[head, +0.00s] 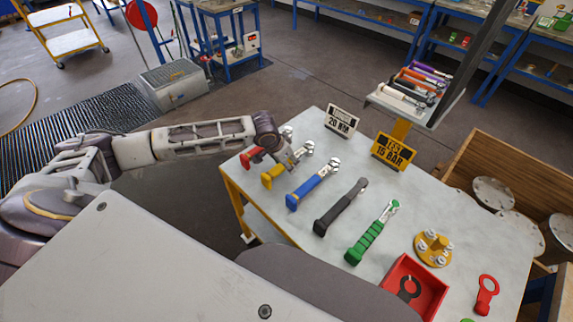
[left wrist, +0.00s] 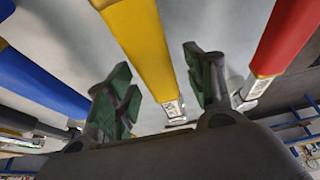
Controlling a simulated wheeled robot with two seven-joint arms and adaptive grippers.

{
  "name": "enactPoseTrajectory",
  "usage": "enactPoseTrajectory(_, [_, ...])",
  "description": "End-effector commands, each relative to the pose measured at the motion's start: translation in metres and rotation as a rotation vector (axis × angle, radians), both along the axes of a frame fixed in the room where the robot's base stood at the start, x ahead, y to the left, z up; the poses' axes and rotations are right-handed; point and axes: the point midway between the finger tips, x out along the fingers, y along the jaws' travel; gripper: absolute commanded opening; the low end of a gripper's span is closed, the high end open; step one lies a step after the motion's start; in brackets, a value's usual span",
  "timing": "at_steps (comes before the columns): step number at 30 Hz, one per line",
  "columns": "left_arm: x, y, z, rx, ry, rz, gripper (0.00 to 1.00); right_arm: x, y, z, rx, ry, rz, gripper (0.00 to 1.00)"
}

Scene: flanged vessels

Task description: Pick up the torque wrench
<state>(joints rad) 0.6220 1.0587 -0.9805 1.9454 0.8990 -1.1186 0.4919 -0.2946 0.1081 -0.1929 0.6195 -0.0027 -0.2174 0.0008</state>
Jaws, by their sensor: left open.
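Several long-handled tools lie in a row on the grey table, and I cannot tell for certain which one is the torque wrench: red (head: 252,157), yellow (head: 273,174), blue (head: 305,191), black (head: 340,208) and green (head: 372,234). My left gripper (head: 287,158) is over the far end of the yellow tool and hides part of it. In the left wrist view its two green-padded fingers are open, one on each side of the yellow tool (left wrist: 143,40), with the red (left wrist: 282,42) and blue (left wrist: 38,84) tools outside them. Contact with the yellow tool cannot be judged. My right gripper is not in view.
A "20 NM" sign (head: 343,122) and a "TEST 15 BAR" sign (head: 393,151) stand at the table's back edge. A yellow flange (head: 433,249), a red tray (head: 430,284) and a red ring tool (head: 486,294) are at the right. A raised tool rack (head: 395,103) stands behind.

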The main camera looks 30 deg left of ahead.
Motion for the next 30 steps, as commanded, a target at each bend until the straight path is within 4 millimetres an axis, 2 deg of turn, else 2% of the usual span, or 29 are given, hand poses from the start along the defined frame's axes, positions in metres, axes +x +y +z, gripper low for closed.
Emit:
enactPoseTrajectory(2, [0.000,0.000,0.000,0.000,0.000,0.000,0.54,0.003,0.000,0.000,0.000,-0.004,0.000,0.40])
enactPoseTrajectory(12, [0.000,0.000,0.000,0.000,0.000,0.000,0.10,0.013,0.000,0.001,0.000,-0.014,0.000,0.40])
enactPoseTrajectory(15, [0.001,0.000,0.002,-0.001,-0.003,0.000,0.00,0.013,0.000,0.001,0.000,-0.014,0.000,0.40])
enactPoseTrajectory(23, [0.001,0.000,0.002,0.000,-0.003,0.000,0.00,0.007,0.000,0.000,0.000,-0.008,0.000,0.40])
enactPoseTrajectory(30, [0.002,0.000,0.015,0.000,-0.004,0.001,0.00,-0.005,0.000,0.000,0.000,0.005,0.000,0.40])
